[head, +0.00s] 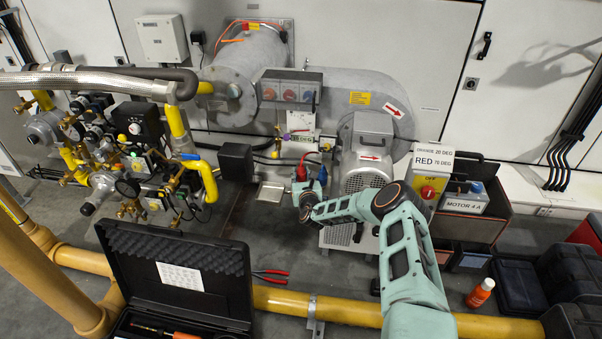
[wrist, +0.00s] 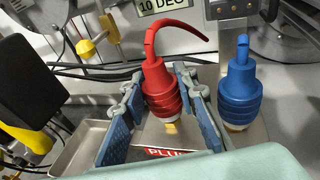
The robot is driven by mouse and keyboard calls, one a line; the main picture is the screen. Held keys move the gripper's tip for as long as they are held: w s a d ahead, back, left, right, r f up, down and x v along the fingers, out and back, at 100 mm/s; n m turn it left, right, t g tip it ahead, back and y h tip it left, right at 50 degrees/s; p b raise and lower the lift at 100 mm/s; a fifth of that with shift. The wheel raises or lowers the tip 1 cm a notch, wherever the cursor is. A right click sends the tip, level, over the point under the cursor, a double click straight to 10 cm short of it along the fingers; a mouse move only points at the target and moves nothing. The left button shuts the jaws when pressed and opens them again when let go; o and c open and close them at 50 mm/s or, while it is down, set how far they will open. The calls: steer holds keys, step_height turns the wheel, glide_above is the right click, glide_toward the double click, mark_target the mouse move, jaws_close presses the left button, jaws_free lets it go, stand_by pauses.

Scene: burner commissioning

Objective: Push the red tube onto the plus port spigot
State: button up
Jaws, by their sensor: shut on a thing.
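The red tube (wrist: 162,88) has a ribbed red end and a thin tail that curves over to the right. My gripper (wrist: 163,108) is shut on it, with one blue-padded finger on each side of the ribbed end. I cannot tell how far the tube is over the spigot. The red PLUS label (wrist: 170,152) is partly hidden by a pale green surface. In the head view the red tube (head: 301,170) stands upright at my gripper (head: 306,186).
A blue tube end (wrist: 240,88) stands upright just right of the right finger. A metal tray (wrist: 82,148) lies to the left. A grey blower motor (head: 364,165) is close on the right in the head view. Dark cables (wrist: 95,72) run behind the red tube.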

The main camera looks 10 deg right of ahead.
steer(key=shift+f, duration=0.55)
steer(key=o, duration=1.3)
steer(key=shift+s, duration=0.15)
steer(key=s, duration=0.3)
steer(key=s+r, duration=0.1)
steer(key=s, duration=0.3)
steer(key=s+r, duration=0.1)
steer(key=s, duration=0.3)
steer(key=shift+s+r, duration=0.25)
